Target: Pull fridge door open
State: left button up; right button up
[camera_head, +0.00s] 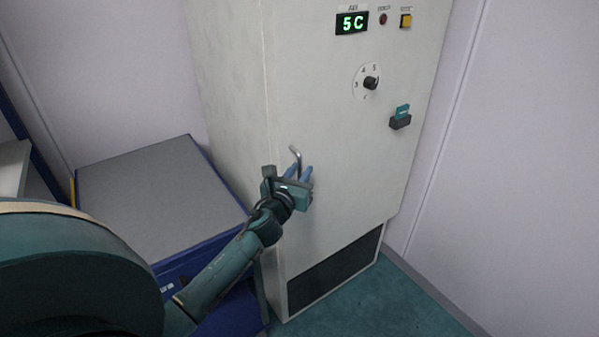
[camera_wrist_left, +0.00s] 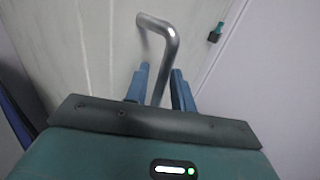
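My right gripper is not seen.
A low grey-topped blue cabinet (camera_head: 150,195) stands left of the fridge, beside my left arm. A knob (camera_head: 370,83) and a teal-and-black latch-like part (camera_head: 401,118) are on the fridge front. Teal floor (camera_head: 385,305) is clear in front; a wall (camera_head: 530,150) stands right.

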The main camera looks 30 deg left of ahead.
pick_arm(q)
jog(key=shift+c, duration=0.3)
grip_shut()
dwell(0.3)
